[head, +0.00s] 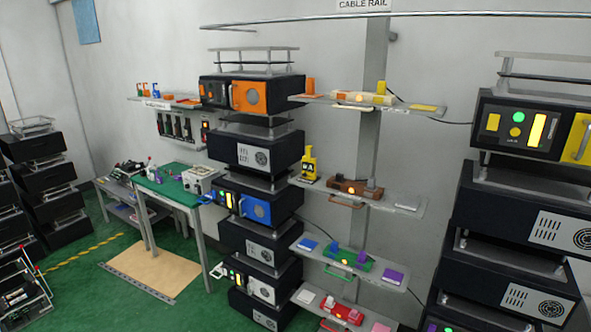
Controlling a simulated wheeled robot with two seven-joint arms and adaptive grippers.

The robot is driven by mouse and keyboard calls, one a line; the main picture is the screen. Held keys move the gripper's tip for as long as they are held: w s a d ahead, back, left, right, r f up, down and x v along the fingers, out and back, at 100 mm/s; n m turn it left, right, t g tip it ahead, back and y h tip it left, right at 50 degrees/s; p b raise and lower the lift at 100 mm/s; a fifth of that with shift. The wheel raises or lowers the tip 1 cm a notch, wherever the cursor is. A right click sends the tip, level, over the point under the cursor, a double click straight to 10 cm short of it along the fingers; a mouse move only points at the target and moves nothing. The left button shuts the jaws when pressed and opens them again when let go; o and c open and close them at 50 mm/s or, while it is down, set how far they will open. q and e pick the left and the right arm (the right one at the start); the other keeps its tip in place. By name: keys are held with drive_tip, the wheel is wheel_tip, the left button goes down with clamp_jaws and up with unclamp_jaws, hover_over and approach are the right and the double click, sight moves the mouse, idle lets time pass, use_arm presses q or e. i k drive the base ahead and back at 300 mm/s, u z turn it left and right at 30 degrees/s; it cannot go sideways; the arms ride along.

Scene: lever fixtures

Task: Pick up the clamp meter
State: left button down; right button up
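A yellow upright device with a black panel marked "A" and a narrow top, which looks like the clamp meter (309,168), stands at the left end of a grey wall shelf (408,203), right of the central equipment stack. It is small in the head view, and its jaw is hard to make out. Neither of my grippers is in view.
A brown fixture (348,187) sits on the same shelf, to the right. Shelves with orange-yellow (370,98), green (347,260) and red (341,311) fixtures lie above and below. The central stack (268,155) and right stack (525,215) flank them. A green-topped table (172,184) stands left.

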sight(308, 164)
drive_tip(key=u, duration=0.7)
drive_tip(key=i, duration=0.65)
drive_tip(key=u, duration=0.6)
drive_tip(key=i, duration=1.3)
drive_tip(key=z, duration=0.85)
